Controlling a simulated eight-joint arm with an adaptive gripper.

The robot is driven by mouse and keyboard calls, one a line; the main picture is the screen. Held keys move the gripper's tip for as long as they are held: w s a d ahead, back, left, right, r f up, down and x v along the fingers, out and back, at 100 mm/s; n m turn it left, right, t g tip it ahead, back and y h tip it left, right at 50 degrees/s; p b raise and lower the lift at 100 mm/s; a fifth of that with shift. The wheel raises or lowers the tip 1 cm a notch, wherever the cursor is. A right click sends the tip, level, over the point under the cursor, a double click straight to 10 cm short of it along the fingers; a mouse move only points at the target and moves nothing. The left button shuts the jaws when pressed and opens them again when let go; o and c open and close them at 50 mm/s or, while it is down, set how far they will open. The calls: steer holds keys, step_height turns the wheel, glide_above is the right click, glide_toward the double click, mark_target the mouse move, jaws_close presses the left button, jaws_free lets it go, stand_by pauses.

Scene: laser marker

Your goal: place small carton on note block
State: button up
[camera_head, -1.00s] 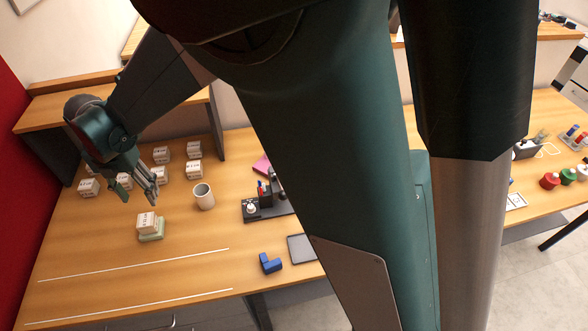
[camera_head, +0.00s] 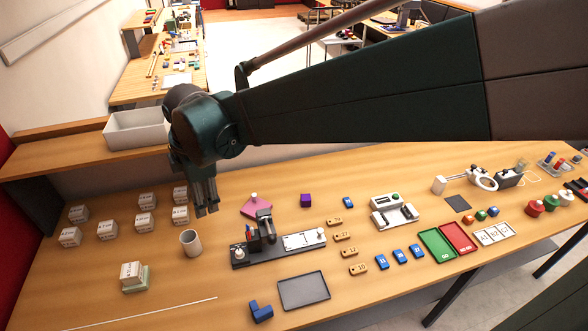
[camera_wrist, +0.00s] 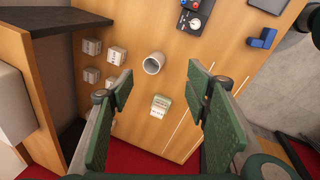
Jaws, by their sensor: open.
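A small white carton (camera_head: 131,269) with dark print sits on the pale green note block (camera_head: 139,285), at the front left of the table. In the wrist view the carton (camera_wrist: 158,112) and the green edge of the note block (camera_wrist: 165,100) show between and beyond my fingers. My gripper (camera_head: 207,208) is open and empty. It is raised above the table, up and to the right of the carton in the head view. Its two green fingers stand wide apart in the wrist view (camera_wrist: 160,80), touching nothing. Several similar cartons (camera_head: 145,222) stand behind at the left.
A grey-white cup (camera_head: 190,243) stands right of the note block. A white bin (camera_head: 137,130) sits on the raised shelf. The table around the note block is clear.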

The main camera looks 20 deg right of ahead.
steer(key=s+d+m+t, duration=0.1)
steer(key=s+d+m, duration=0.4)
steer(key=d+m, duration=0.2)
steer(key=s+d+m+t+h, duration=0.1)
steer(key=s+d+m, duration=0.5)
steer(key=d, duration=0.6)
steer(key=s+d+r+m+t, duration=0.1)
steer(key=s+d+m+t, duration=0.1)
steer(key=s+d+m, duration=0.4)
steer(key=d+m, duration=0.2)
steer(key=d, duration=0.2)
steer(key=shift+t, duration=0.3)
